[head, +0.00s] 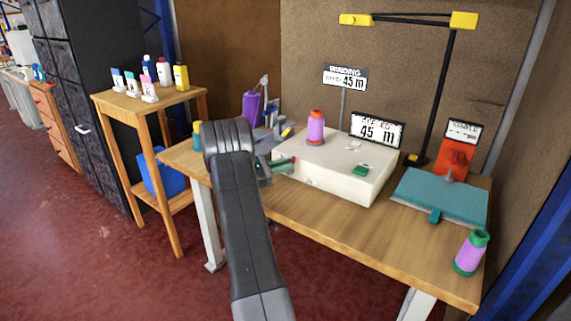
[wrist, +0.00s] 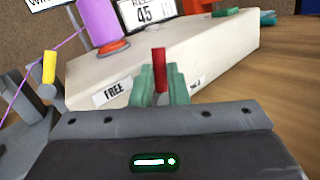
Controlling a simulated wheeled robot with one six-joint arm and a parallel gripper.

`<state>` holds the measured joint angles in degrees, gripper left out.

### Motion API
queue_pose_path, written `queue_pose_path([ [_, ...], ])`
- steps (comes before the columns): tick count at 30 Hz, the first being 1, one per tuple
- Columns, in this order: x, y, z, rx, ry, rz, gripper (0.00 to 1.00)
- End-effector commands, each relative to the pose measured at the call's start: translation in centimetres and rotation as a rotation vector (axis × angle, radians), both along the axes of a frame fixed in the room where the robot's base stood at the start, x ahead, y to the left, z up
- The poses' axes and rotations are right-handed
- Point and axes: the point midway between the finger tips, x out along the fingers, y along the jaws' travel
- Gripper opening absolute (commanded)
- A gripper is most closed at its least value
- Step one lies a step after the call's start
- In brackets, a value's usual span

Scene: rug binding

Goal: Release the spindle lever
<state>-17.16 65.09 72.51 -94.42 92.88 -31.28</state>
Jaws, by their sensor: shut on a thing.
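The red spindle lever (wrist: 159,68) stands upright in the wrist view, at the near face of the cream machine box (head: 347,184). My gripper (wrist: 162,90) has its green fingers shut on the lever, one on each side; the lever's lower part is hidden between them. In the head view my gripper (head: 282,168) is at the left front of the box. A label reading FREE (wrist: 112,93) is left of the lever. A second label (wrist: 196,83) to its right is too small and partly covered to read. A purple cone (head: 316,129) stands on the box.
The box stands on a wooden table (head: 310,201). Left of it are a purple spool (head: 251,110) and a grey fixture. To the right are a teal plate (head: 437,200), an orange block (head: 454,158) and a green-and-purple cone (head: 470,254). The table's front strip is clear.

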Motion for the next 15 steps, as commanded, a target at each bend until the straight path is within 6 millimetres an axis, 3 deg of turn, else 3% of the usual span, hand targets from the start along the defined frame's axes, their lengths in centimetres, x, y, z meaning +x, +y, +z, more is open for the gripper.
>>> queue_pose_path([
  [15,0.16,0.24,-0.12,-0.062,0.045,0.001,0.0],
])
